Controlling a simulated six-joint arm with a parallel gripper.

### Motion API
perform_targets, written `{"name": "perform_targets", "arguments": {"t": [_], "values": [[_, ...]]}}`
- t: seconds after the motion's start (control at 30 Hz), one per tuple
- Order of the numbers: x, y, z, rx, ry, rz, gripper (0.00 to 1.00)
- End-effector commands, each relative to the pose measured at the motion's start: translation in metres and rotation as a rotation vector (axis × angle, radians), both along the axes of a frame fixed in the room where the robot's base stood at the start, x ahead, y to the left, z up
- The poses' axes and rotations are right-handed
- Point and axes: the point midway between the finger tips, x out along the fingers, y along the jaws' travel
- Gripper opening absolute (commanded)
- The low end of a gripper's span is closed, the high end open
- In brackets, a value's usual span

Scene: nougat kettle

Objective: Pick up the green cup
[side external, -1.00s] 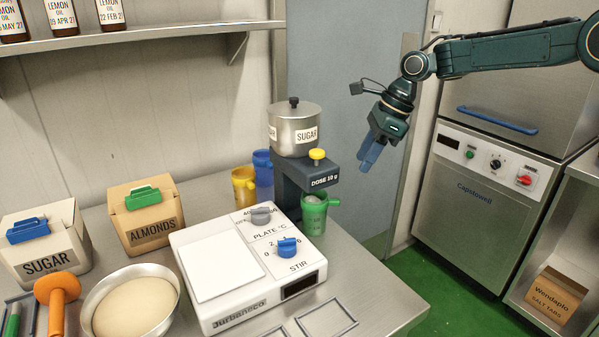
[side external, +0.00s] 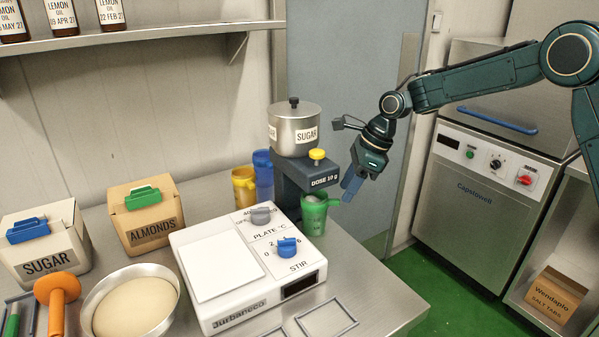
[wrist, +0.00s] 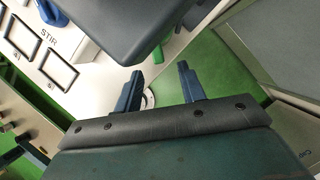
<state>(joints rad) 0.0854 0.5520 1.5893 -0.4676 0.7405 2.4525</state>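The green cup (side external: 314,215) stands upright under the dark spout of the sugar dispenser (side external: 305,174), with something pale inside. Its handle points right, toward my gripper. My gripper (side external: 350,190) is just right of the cup and slightly above it, tilted down, apart from it as far as I can tell. In the wrist view my gripper's blue fingers (wrist: 159,77) stand apart with nothing held between them. A dark dispenser part fills the top of that view. A small green patch shows between the fingertips; I cannot tell if it is the cup.
The white hot plate (side external: 250,262) sits left of the cup, with a blue STIR knob (side external: 288,247). Empty dark frames (side external: 327,318) lie at the table's front. Right of the table edge is open space above green floor.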

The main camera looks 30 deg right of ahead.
Motion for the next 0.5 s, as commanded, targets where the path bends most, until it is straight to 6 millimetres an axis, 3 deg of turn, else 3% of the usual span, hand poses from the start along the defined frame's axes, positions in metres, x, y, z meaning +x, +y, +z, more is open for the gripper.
{"name": "perform_targets", "arguments": {"t": [0.3,0.5], "values": [[0.006,0.011,-0.033,-0.001,0.003,0.001,0.4],[0.009,0.014,-0.041,-0.001,0.001,0.0,0.4]]}}
